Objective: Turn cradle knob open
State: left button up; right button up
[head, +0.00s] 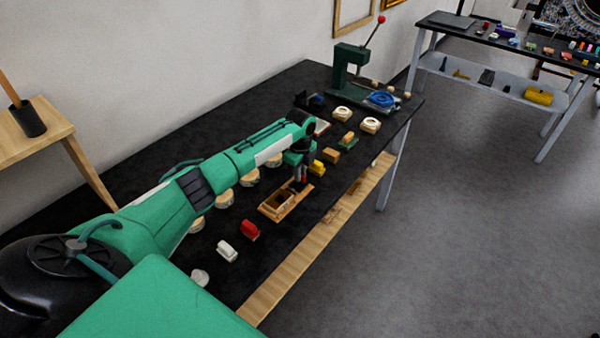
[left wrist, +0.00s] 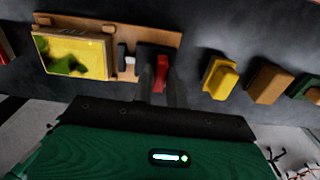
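The wooden cradle (head: 268,210) lies on the black bench, and its board also shows in the left wrist view (left wrist: 120,35). A yellow and dark green panel (left wrist: 70,57) sits in its left part in the wrist view. The red knob (left wrist: 160,73) is at the board's other end, on a dark mount. My left gripper (head: 300,184) points down over that end of the cradle. Its narrow fingers (left wrist: 161,88) stand close on both sides of the knob. I cannot tell whether they press on it. My right gripper is not in view.
A yellow block (head: 317,167) and a tan block (head: 331,155) stand just beyond the cradle. A red block (head: 250,230) and a white block (head: 227,251) stand on the near side. Round wooden pieces (head: 250,178) lie beside my arm. A green press (head: 347,75) stands at the far end.

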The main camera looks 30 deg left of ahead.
pick_arm(q)
jog(key=o, duration=0.3)
jog(key=shift+o, duration=0.2)
jog(key=shift+r, duration=0.1)
notch_tip(320, 180, up, 14)
jog(key=b, duration=0.3)
jog(key=shift+f, duration=0.25)
